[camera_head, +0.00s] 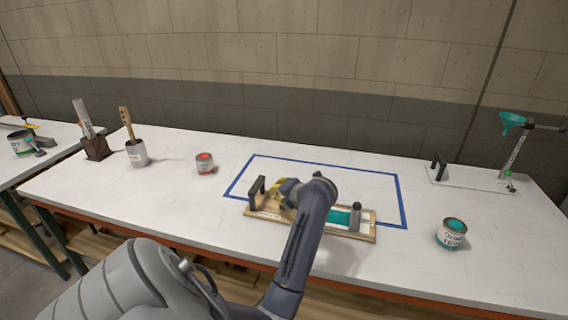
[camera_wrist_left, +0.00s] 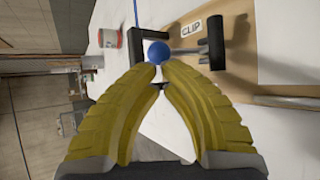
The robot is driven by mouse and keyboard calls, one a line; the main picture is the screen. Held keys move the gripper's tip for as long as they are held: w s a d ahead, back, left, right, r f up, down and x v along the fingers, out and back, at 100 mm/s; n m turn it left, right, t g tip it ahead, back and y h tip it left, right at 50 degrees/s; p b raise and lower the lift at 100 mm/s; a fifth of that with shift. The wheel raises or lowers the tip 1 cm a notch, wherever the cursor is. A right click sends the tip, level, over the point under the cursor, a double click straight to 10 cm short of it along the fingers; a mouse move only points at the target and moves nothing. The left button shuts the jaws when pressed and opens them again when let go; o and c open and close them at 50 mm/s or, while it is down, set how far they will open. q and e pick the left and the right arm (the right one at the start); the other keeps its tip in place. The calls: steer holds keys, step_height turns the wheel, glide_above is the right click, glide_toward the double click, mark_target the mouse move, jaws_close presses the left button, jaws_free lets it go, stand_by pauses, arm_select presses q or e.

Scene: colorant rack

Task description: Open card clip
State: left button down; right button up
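The wooden card clip board (camera_head: 362,236) lies on the table, partly inside a blue taped outline. It has a black handle (camera_head: 256,192) at its left end and a teal card (camera_head: 341,216) on it. In the left wrist view, a CLIP label (camera_wrist_left: 191,29) shows beside a metal lever with a blue ball knob (camera_wrist_left: 158,51). My left gripper (camera_wrist_left: 160,68) has its yellow fingertips close together at the knob, seemingly pinching it. In the head view my left gripper (camera_head: 283,190) is over the board's left half, and my arm hides the board's middle. My right gripper is out of view.
A red-topped can (camera_head: 205,165), a cup with a brush (camera_head: 137,155) and a wooden holder (camera_head: 97,148) stand left. A teal can (camera_head: 451,234) stands right. A stand with a teal funnel (camera_head: 511,122) is at the back right. The table between them is clear.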

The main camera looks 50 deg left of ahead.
arm_select(q)
steer(key=shift+x, duration=0.85)
steer(key=shift+s+a+f, duration=0.25)
steer(key=shift+a+f, duration=0.1)
steer(key=shift+a, duration=0.4)
steer(key=shift+w+d, duration=0.15)
steer(key=shift+d, duration=0.05)
steer(key=shift+w+d+r, duration=0.15)
steer(key=shift+w+d, duration=0.15)
steer(key=shift+d, duration=0.2)
steer(key=shift+d+r, duration=0.25)
steer(key=shift+d, duration=0.1)
steer(key=s+a+r+v, duration=0.1)
steer(key=v, duration=1.2)
steer(key=shift+r, duration=0.1)
